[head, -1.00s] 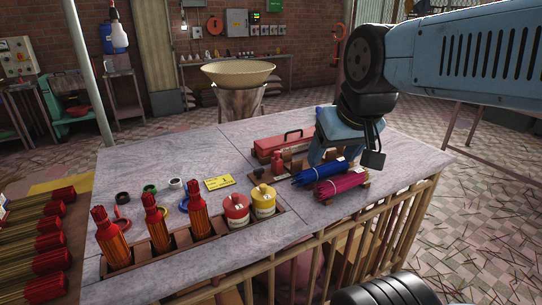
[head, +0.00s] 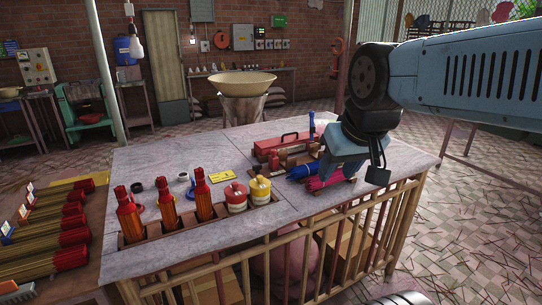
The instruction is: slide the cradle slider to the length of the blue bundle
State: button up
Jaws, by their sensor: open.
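The blue bundle (head: 302,171) lies on the right part of the table, its right end partly behind my gripper. A magenta bundle (head: 327,182) lies just in front of it. My gripper (head: 342,167) is open, pointing down close over the right ends of the bundles. Its fingertips are hard to make out, and I cannot tell whether they touch anything. Small brown wooden and red parts (head: 284,158) sit left of and behind the blue bundle, seemingly the cradle. The slider cannot be told apart clearly at this size.
A red toolbox (head: 281,145) stands behind the bundles. A yellow card (head: 221,176) lies flat.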

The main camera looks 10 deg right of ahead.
aim_at(273, 160)
jog(key=z, duration=0.45)
jog(key=i, duration=0.9)
jog(key=u, duration=0.55)
